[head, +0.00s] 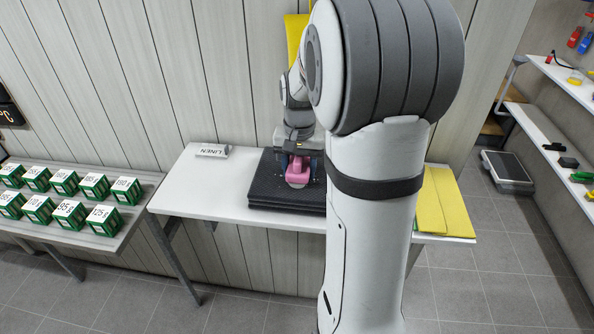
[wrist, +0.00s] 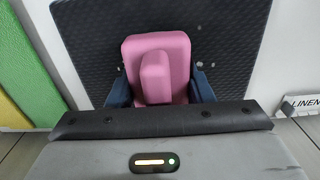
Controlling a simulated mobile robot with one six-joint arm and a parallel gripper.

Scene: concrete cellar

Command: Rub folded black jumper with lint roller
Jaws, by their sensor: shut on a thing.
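The folded black jumper (head: 265,190) lies flat on a white table (head: 185,193). In the wrist view, the black quilted-looking jumper (wrist: 95,35) fills most of the area ahead, with a few small pale specks on it. My gripper (head: 297,168) is over the jumper, pointing down. Its two blue fingers are shut on the pink lint roller (wrist: 177,50), one on each side; the roller also shows in the head view (head: 291,173). The roller is at the jumper's top surface; I cannot tell whether it touches. Its underside is hidden.
A LINEN sign (head: 212,150) stands at the table's back left. Yellow folded cloth (head: 455,212) lies at the right end. Several green numbered boxes (head: 95,186) stand on a bench at left. Shelves (head: 560,130) are at far right. My arm hides part of the table.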

